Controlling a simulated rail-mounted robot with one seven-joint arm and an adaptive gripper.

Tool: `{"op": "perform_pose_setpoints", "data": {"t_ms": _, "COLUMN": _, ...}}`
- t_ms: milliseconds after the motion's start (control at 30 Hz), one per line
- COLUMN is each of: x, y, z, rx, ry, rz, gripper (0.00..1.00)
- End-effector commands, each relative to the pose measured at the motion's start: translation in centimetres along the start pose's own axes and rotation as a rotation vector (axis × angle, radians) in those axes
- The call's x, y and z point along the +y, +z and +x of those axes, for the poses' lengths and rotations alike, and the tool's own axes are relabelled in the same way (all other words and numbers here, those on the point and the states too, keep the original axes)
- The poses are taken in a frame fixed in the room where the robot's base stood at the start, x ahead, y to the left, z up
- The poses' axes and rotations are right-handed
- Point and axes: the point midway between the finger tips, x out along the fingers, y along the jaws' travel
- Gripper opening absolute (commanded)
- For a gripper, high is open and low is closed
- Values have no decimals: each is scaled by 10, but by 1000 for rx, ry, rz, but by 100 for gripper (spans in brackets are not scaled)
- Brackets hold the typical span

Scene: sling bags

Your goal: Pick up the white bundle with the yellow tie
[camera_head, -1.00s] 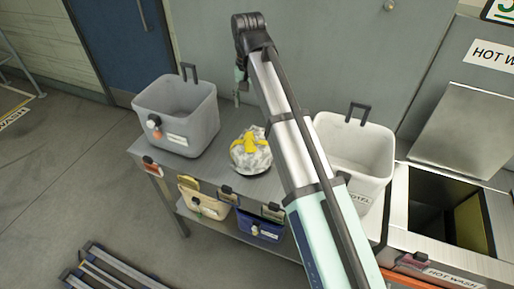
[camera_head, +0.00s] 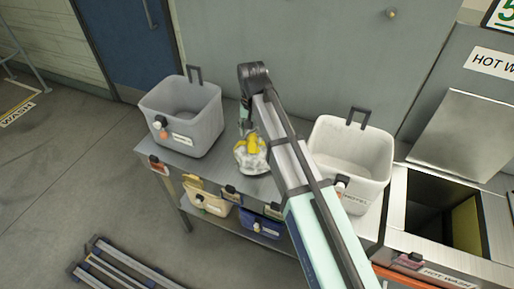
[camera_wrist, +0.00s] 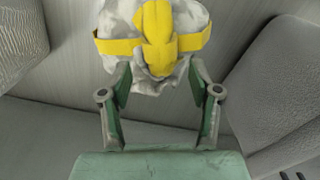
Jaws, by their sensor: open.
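The white bundle (camera_head: 250,158) with the yellow tie (camera_head: 253,144) sits on the metal table between two bins. In the wrist view the white bundle (camera_wrist: 120,20) is at the top centre, with the yellow tie (camera_wrist: 157,35) across it. My gripper (camera_head: 245,128) is just behind and above the bundle in the head view. In the wrist view my gripper (camera_wrist: 158,78) is open, its two fingers pointing at the bundle, with the bundle's lower end and the tie's hanging end close to the fingertips. I cannot tell whether they touch. My arm hides part of the table.
A grey bin (camera_head: 185,125) stands left of the bundle and a white bin (camera_head: 350,160) stands right of it. A metal table (camera_head: 215,172) carries them, with smaller containers (camera_head: 208,198) below. A hot wash unit (camera_head: 450,215) stands at the right.

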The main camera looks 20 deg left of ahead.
Motion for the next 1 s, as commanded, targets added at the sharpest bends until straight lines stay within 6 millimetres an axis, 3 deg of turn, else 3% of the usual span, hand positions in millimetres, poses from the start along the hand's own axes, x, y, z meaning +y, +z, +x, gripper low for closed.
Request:
{"op": "perform_pose_setpoints", "data": {"t_ms": 233, "x": -1, "y": 1, "z": 24, "rx": -1, "ry": 0, "rz": 0, "gripper": 62}}
{"op": "perform_pose_setpoints", "data": {"t_ms": 533, "x": -1, "y": 1, "z": 28, "rx": 1, "ry": 0, "rz": 0, "gripper": 62}}
{"op": "perform_pose_setpoints", "data": {"t_ms": 567, "x": -1, "y": 1, "z": 28, "rx": 1, "ry": 0, "rz": 0, "gripper": 59}}
{"op": "perform_pose_setpoints", "data": {"t_ms": 733, "x": -1, "y": 1, "z": 28, "rx": 0, "ry": 0, "rz": 0, "gripper": 0}}
{"op": "perform_pose_setpoints", "data": {"t_ms": 1000, "x": -1, "y": 1, "z": 28, "rx": 0, "ry": 0, "rz": 0, "gripper": 0}}
